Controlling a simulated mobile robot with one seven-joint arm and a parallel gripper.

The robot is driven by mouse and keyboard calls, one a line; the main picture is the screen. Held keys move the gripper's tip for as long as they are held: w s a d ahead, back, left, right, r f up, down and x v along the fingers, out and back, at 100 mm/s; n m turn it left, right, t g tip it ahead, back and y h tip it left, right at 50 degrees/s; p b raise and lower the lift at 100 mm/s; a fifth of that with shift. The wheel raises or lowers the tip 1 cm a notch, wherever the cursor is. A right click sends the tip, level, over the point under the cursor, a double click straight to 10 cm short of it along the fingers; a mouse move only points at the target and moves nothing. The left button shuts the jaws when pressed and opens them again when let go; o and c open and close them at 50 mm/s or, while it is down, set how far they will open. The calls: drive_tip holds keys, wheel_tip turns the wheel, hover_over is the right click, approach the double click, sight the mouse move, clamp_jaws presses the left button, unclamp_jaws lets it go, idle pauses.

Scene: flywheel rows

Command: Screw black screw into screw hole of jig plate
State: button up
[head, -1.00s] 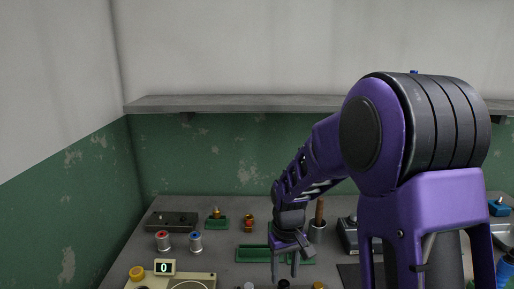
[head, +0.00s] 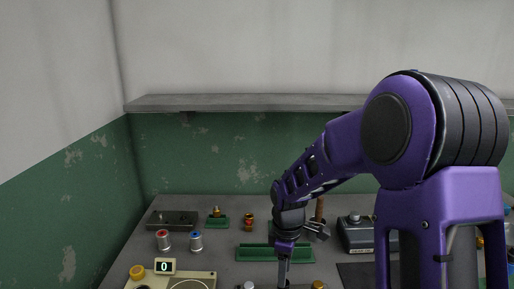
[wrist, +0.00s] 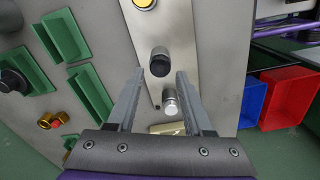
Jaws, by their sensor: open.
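A black-topped round piece, which looks like the black screw (wrist: 159,62), stands upright on a long pale metal plate, likely the jig plate (wrist: 178,35), in the wrist view. A silver-topped piece (wrist: 170,102) and a yellow one (wrist: 144,3) stand on the same plate. A small dark hole (wrist: 157,106) shows near the silver piece. My gripper (wrist: 160,73) is open, its fingertips on either side of the black piece with gaps; whether they are down at its height I cannot tell. In the head view my gripper (head: 283,274) points down at the bottom edge and hides the black piece.
Green trays (wrist: 90,93) and a brass fitting (wrist: 52,120) lie left in the wrist view; red (wrist: 290,98) and blue (wrist: 252,101) bins are right. In the head view, two spools (head: 196,241), a counter (head: 165,267) and a dark holed block (head: 172,220) stand left.

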drive_tip(key=shift+n, duration=0.4)
drive_tip(key=shift+f, duration=0.15)
drive_tip(key=shift+f+b, duration=0.9)
drive_tip(key=shift+f, duration=0.5)
clamp_jaws()
drive_tip(key=shift+m+b, duration=0.3)
drive_tip(key=shift+m, duration=0.6)
drive_tip(key=shift+c, duration=0.4)
unclamp_jaws()
drive_tip(key=shift+r, duration=0.1)
